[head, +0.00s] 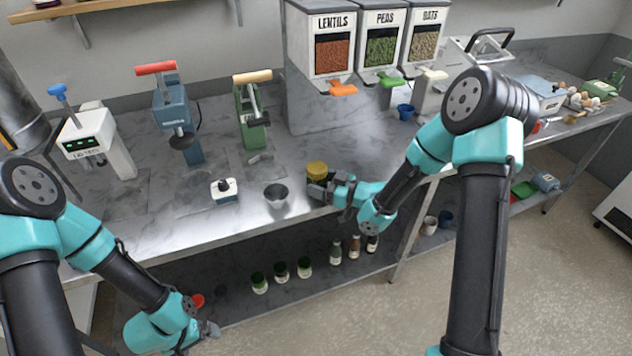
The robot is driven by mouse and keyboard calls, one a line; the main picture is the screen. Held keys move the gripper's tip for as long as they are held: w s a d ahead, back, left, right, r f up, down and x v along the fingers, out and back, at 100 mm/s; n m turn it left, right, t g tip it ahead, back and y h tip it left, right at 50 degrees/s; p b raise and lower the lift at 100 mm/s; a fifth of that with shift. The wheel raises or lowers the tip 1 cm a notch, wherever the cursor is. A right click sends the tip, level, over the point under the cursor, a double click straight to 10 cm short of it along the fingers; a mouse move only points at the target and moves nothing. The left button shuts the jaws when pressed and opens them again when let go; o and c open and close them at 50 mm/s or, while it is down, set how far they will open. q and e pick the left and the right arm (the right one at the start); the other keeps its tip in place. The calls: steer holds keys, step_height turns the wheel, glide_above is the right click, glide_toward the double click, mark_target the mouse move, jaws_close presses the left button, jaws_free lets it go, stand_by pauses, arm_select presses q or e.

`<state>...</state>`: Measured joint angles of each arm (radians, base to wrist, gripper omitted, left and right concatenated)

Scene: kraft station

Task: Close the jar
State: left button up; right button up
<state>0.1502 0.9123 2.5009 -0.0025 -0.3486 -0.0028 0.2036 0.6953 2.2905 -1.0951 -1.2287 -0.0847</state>
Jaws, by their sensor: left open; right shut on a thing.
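A small jar with a yellow top (317,169) stands near the front of the counter, right of the middle. I cannot tell whether the yellow part is a lid or the contents. My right gripper (320,188) reaches in from the right and is shut on the jar; its fingers hide the jar's lower part. My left gripper (211,330) is open and empty, low in front of the lower shelf and well away from the jar. No separate loose lid can be made out.
A grey metal cup (276,195) stands left of the jar, and a white box with a black knob (225,189) further left. Presses (248,115) and food dispensers (360,50) line the back. Several small jars (281,271) stand on the lower shelf.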

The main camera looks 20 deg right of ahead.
steer(key=v, duration=1.7)
steer(key=o, duration=0.6)
steer(key=c, duration=0.9)
steer(key=shift+w+r, duration=0.1)
steer(key=shift+w, duration=0.05)
